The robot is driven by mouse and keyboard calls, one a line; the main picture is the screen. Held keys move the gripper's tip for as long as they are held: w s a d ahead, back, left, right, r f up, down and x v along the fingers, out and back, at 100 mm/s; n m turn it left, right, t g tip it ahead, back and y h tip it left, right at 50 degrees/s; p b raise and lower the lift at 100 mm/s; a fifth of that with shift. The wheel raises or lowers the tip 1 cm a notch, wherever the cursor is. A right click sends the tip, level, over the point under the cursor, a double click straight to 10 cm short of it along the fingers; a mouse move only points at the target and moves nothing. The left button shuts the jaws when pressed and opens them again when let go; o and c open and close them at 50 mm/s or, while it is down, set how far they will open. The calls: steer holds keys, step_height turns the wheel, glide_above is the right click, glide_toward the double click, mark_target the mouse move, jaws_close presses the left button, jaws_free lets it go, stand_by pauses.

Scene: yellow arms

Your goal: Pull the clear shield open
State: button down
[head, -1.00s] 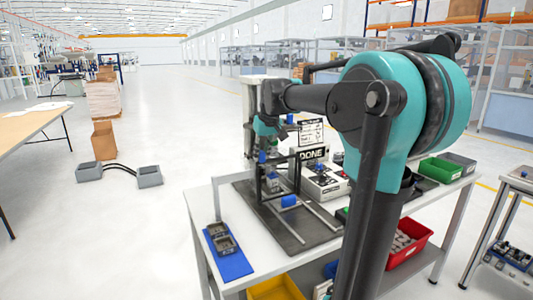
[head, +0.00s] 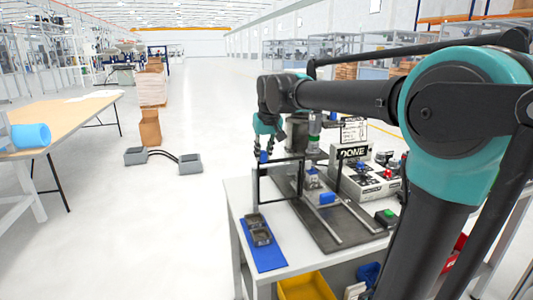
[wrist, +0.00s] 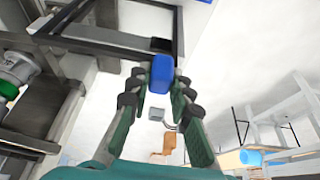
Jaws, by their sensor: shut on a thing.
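The clear shield is a see-through panel in a dark frame (head: 278,163), upright at the left side of the fixture in the head view. Its dark frame bars (wrist: 100,42) cross the top left of the wrist view. A blue handle (wrist: 162,73) sticks out from the frame. My gripper (head: 264,150) is shut on this handle, with fingers on both sides of it in the wrist view. The fixture behind has a dark base plate (head: 330,232) with rails and a blue block (head: 327,198). The handle is small and partly hidden in the head view.
A blue mat (head: 268,257) with grey parts lies at the table's (head: 243,192) front left.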

steer(key=c, duration=1.4)
jaws_free()
steer(key=shift+o, duration=0.2)
steer(key=v, duration=1.2)
